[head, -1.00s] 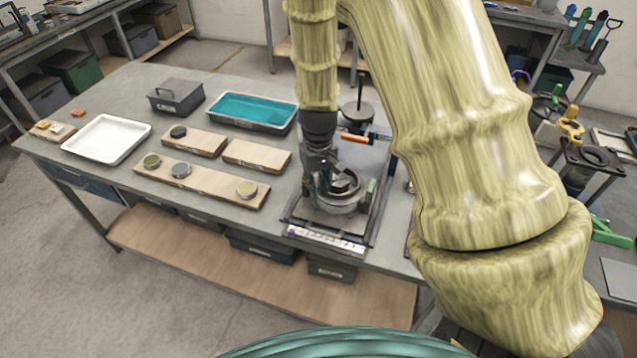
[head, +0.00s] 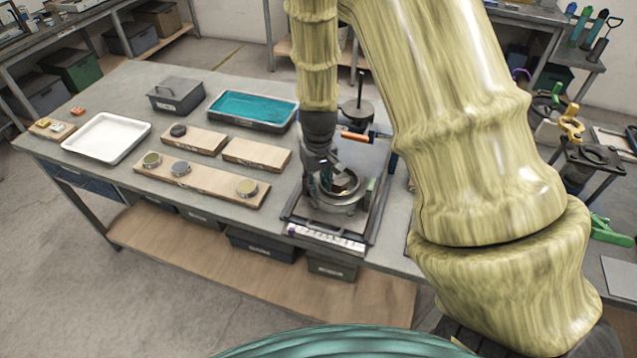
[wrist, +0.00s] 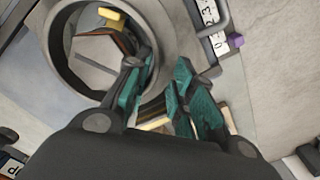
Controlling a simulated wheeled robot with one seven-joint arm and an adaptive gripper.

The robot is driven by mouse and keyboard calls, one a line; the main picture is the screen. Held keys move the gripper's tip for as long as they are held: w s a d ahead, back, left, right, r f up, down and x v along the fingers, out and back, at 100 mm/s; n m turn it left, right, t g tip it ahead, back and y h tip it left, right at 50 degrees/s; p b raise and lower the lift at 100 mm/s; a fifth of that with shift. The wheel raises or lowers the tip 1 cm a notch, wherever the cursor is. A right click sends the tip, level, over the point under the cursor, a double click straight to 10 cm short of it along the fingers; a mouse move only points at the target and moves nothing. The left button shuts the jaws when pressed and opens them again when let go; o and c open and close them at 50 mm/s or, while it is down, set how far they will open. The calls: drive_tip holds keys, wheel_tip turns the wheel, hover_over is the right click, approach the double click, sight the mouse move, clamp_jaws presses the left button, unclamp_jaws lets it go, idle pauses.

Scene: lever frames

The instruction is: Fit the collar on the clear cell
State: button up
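A round grey ring-shaped piece (head: 338,203) stands on the framed station at the right of the bench, under my gripper (head: 330,172). In the wrist view the thick grey ring (wrist: 62,75) surrounds a pale faceted piece (wrist: 100,62), with a yellow tab at its edge. I cannot tell which part is the collar and which the clear cell; nothing looks plainly transparent. The teal fingers (wrist: 160,88) are apart over the ring's right side, with a gap between them and nothing clearly gripped. My gripper hides part of the ring.
Left of the station lie a long wooden board (head: 215,189) with several round pieces, a smaller board (head: 205,144) with a dark disc and a bare board (head: 257,155). A white tray (head: 84,160), teal-lined tray (head: 252,127) and grey box (head: 176,108) stand beyond. A weighted post (head: 358,112) stands behind.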

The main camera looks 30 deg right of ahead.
drive_tip(key=o, duration=0.4)
wheel_tip(320, 180, up, 12)
idle(0.7)
